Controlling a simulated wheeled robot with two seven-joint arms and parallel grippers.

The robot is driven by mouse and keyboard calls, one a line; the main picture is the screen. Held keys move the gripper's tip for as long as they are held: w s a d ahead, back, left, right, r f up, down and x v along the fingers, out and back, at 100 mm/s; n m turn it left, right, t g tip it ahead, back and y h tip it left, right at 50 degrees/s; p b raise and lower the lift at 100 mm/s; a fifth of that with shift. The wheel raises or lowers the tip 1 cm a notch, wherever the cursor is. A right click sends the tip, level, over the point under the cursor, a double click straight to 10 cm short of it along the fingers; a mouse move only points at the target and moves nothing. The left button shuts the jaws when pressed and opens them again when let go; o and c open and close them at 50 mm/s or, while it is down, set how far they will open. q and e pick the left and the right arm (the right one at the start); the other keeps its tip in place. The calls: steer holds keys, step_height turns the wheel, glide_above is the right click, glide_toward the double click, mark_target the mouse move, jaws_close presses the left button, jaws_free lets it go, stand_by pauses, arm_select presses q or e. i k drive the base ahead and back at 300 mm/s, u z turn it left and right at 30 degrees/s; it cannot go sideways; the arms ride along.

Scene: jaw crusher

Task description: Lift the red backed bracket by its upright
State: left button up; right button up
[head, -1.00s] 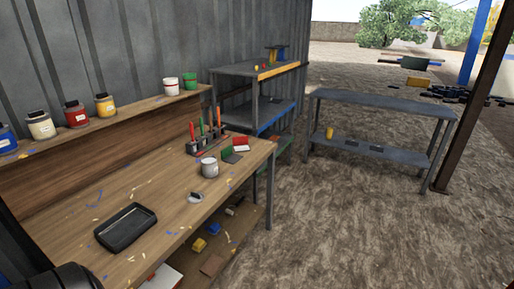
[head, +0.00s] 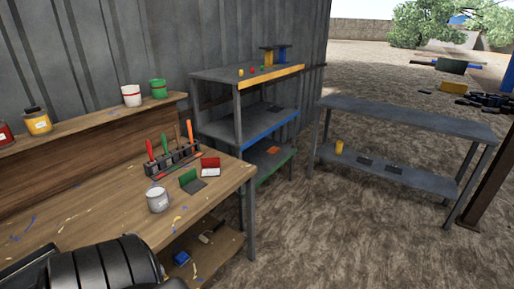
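The red backed bracket (head: 210,164) stands on the wooden workbench (head: 95,215) near its far right corner. It has a red upright and a pale foot toward me. A green backed bracket (head: 188,180) with a dark grey foot stands close to its left, a little nearer to me. Neither gripper shows in the head view. Only a black, rounded part of my own arm shows at the bottom left, over the near part of the bench.
A rack of coloured-handled tools (head: 172,157) stands behind the brackets. A grey-white can (head: 157,199) stands in front of them to the left. A grey shelf unit (head: 240,125) is behind the bench, and a low grey table (head: 405,123) stands to the right.

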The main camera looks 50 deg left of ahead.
mark_target(211, 166)
steer(key=u, duration=0.1)
steer(key=i, duration=2.25)
steer(key=u, duration=0.7)
steer(key=i, duration=1.25)
steer(key=u, duration=1.95)
steer(key=i, duration=0.9)
steer(key=u, duration=0.65)
